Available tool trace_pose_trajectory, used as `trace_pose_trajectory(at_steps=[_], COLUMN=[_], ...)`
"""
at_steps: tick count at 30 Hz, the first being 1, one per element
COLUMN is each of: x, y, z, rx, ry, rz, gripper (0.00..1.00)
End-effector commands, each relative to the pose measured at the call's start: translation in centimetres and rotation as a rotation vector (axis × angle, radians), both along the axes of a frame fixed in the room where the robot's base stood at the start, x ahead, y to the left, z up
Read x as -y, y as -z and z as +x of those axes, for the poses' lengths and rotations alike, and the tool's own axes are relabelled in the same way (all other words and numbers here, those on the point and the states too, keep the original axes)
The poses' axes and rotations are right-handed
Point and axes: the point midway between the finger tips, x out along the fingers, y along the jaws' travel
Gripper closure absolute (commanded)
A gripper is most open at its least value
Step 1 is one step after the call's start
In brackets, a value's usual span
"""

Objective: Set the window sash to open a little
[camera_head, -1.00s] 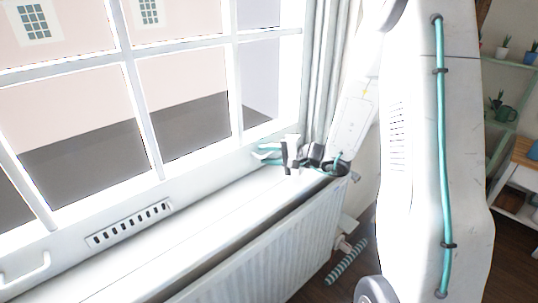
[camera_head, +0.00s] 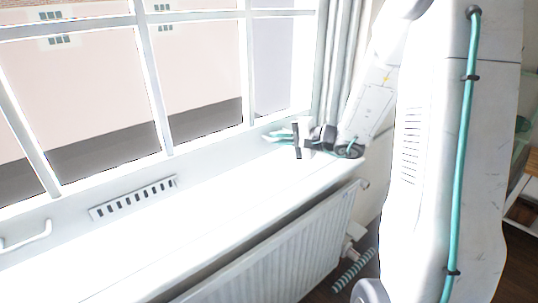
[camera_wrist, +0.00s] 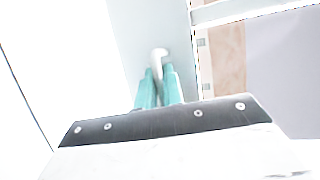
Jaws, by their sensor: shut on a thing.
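The window sash (camera_head: 155,90) is a white frame with several panes and fills the left and middle of the head view. A white handle (camera_head: 27,236) is on its lower rail at the far left. My gripper (camera_head: 273,136) is at the right end of the lower rail, just above the sill. In the wrist view, its teal fingers (camera_wrist: 158,88) are shut on a small white handle (camera_wrist: 160,56), whose rounded end shows beyond the tips. The rest of that handle is hidden by the fingers. I cannot tell whether there is a gap under the sash.
A slotted vent plate (camera_head: 134,197) is on the white frame below the panes. The bright sill (camera_head: 170,238) is clear. A white radiator (camera_head: 275,262) is below it, with a valve and striped hose (camera_head: 352,272) at its right end. Grey curtains (camera_head: 338,60) hang beside the window.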

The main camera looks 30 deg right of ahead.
Motion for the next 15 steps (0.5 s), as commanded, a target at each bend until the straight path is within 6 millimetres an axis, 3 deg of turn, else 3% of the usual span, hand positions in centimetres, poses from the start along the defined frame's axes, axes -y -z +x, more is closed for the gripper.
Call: trace_pose_trajectory(at_steps=[1,6,15], x=[0.1,0.1,0.1], y=[-1.2,-2.8,-2.8], z=[0.1,0.1,0.1], rx=[0.011,0.008,0.005], ry=[0.000,0.001,0.003], rz=[-0.002,-0.003,-0.001], gripper=[1.00,1.00,1.00])
